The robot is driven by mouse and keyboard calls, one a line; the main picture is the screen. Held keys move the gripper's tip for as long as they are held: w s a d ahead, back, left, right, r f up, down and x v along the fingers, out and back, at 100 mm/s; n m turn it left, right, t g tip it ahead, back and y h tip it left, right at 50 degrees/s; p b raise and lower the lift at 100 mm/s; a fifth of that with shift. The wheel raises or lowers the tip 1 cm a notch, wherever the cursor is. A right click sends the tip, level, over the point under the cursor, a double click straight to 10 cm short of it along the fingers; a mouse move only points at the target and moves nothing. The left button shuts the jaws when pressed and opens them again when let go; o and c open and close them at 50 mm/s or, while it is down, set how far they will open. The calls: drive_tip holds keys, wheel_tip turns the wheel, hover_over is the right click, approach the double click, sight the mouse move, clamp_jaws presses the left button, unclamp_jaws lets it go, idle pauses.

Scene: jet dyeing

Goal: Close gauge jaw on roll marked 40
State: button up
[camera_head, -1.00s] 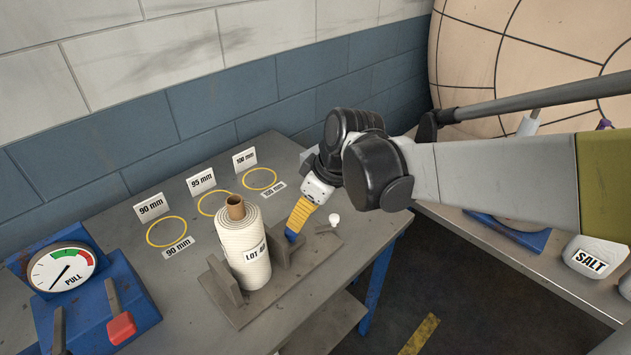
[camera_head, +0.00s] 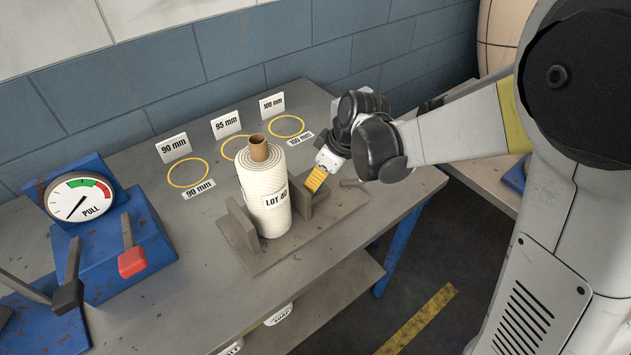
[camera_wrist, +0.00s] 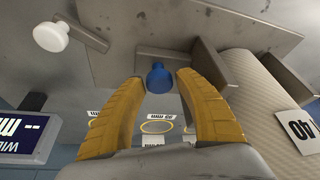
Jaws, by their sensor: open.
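The cream roll (camera_head: 262,190), labelled LOT 40, stands upright on the grey gauge base (camera_head: 262,262), between a fixed-looking left plate (camera_head: 238,228) and a right jaw plate (camera_head: 300,200). My gripper (camera_head: 316,180) is at the jaw's right side, its yellow fingers pointing down. In the wrist view my open gripper (camera_wrist: 157,80) has a finger on each side of a blue knob (camera_wrist: 158,76) on the jaw side; contact is not clear. The roll (camera_wrist: 262,85) with its 40 label shows at right there. A white knob (camera_wrist: 50,36) on a small lever shows at left.
A PULL dial (camera_head: 82,198) on a blue stand with red and black levers is at left. Yellow rings and cards (camera_head: 173,148) for 90, 95 and 100 mm lie behind the roll. A width display (camera_wrist: 20,136) shows dashes. The bench front is clear.

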drive_tip(key=c, duration=0.6)
drive_tip(key=shift+s+a, duration=0.7)
drive_tip(key=shift+a, duration=0.35)
drive_tip(key=shift+c, duration=0.3)
drive_tip(key=o, duration=0.7)
drive_tip(key=shift+c, duration=0.2)
drive_tip(key=shift+r, duration=0.1)
drive_tip(key=v, duration=1.1)
drive_tip(key=shift+d+r, duration=0.15)
drive_tip(key=shift+r, duration=0.25)
